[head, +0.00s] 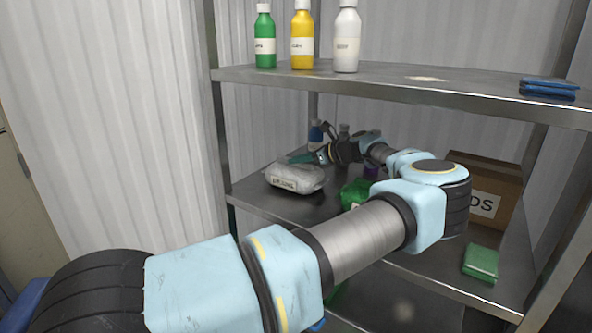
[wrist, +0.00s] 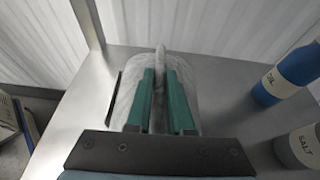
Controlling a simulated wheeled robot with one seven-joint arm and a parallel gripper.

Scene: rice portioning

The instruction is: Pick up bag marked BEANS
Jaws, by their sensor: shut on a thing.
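A pale grey, rounded bag (head: 297,177) lies on the middle shelf at its left side in the head view. Its white label faces the front, but its print is too small to read surely. My gripper (head: 306,158) reaches in from behind and right to the bag's top. In the wrist view, the teal fingers of my gripper (wrist: 161,75) are shut on a raised fold of the grey bag (wrist: 188,78), with the bag's body spreading out on both sides below them. The bag appears to rest on the shelf.
In the wrist view, a blue OIL bottle (wrist: 292,74) and a grey SALT bottle (wrist: 298,148) stand to the right. A green bag (head: 355,195), cardboard box (head: 487,195) and green packet (head: 481,262) share the shelf. The upper shelf (head: 430,84) hangs above, carrying several bottles.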

